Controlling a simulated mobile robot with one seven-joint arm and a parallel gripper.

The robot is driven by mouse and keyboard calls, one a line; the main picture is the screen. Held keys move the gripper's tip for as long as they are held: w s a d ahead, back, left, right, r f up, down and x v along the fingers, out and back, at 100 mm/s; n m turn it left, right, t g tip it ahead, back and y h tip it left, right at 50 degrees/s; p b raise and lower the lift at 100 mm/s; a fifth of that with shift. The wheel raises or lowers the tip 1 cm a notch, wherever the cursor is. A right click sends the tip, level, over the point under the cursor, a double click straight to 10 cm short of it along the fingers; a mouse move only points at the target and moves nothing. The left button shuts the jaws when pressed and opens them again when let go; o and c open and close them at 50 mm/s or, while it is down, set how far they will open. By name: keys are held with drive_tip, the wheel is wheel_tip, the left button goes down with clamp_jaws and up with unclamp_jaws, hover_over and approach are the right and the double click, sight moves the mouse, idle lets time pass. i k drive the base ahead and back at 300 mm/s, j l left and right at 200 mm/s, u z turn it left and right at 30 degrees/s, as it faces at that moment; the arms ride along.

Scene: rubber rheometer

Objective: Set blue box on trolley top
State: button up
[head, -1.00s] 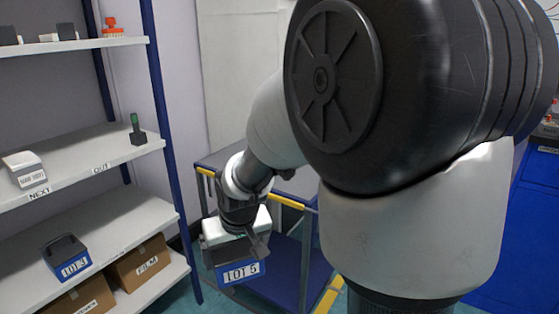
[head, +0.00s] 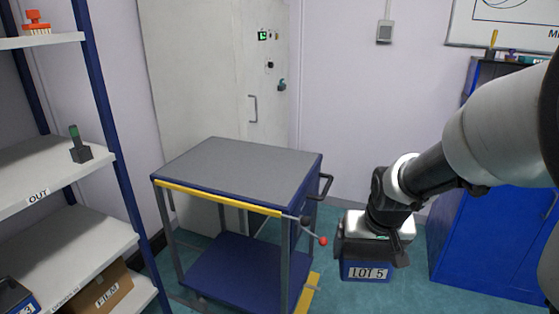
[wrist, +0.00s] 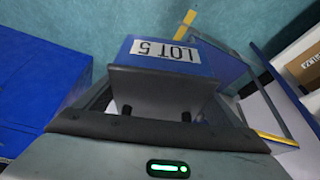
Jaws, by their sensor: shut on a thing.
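The blue box (head: 368,271) has a white label reading LOT 5 and a dark handle part above it. My gripper (head: 385,238) is shut on it and holds it up, to the right of the trolley. In the wrist view the blue box (wrist: 215,62) hangs past my gripper (wrist: 158,125), its label upside down. The trolley (head: 235,170) has a bare grey top with a yellow front edge and a blue lower shelf. The box is apart from the trolley top and appears lower in the picture.
A black push handle (head: 320,187) and a red-knobbed lever (head: 322,240) stick out from the trolley's right side. A blue cabinet (head: 490,240) stands at the right. White shelves (head: 60,165) with blue posts stand at the left. A pale door (head: 215,80) is behind the trolley.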

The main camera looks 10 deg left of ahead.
sight(260, 167)
drive_tip(key=j+z, duration=0.55)
drive_tip(key=j, duration=1.65)
drive_tip(key=k, duration=0.05)
